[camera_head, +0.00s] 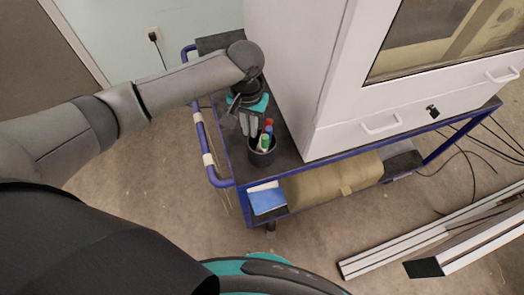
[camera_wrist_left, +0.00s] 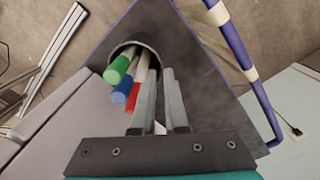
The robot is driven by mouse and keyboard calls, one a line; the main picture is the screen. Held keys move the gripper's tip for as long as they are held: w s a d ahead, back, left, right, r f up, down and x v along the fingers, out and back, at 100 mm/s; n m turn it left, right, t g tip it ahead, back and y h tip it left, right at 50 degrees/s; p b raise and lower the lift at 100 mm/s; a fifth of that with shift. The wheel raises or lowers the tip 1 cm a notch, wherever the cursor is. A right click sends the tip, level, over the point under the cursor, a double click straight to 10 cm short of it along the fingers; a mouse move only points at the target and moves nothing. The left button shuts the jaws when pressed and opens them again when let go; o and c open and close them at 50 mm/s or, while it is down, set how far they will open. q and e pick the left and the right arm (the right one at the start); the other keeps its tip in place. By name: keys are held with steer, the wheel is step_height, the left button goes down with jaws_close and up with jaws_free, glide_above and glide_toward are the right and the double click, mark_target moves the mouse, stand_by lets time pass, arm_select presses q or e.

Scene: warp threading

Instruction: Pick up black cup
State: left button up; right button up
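The black cup (camera_head: 262,157) stands upright on the dark top of the blue-framed cart, near its front left corner. It holds several markers with green, blue and red parts. In the left wrist view the cup (camera_wrist_left: 153,43) is ahead of the fingers, with the markers pointing toward the camera. My left gripper (camera_head: 251,133) points down just behind the cup. In the wrist view its two grey fingers (camera_wrist_left: 161,72) are apart with nothing clearly between them. They overlap the cup's near rim in the picture; I cannot tell whether they touch it. My right gripper is out of view.
A white cabinet (camera_head: 292,75) stands on the cart close to the cup's right. A blue handle rail (camera_head: 202,140) runs along the cart's left side. A blue box (camera_head: 267,199) and a tan roll (camera_head: 335,187) are on the lower shelf. Metal profiles lie on the floor at right.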

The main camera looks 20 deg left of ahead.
mark_target(250, 140)
arm_select(q)
step_height(250, 140, down, 6)
steer(key=shift+s+a+r+b, duration=0.1)
steer(key=shift+s+r+b, duration=0.1)
steer(key=shift+b, duration=0.8)
jaws_close()
steer(key=shift+w+r, duration=0.1)
stand_by(0.8)
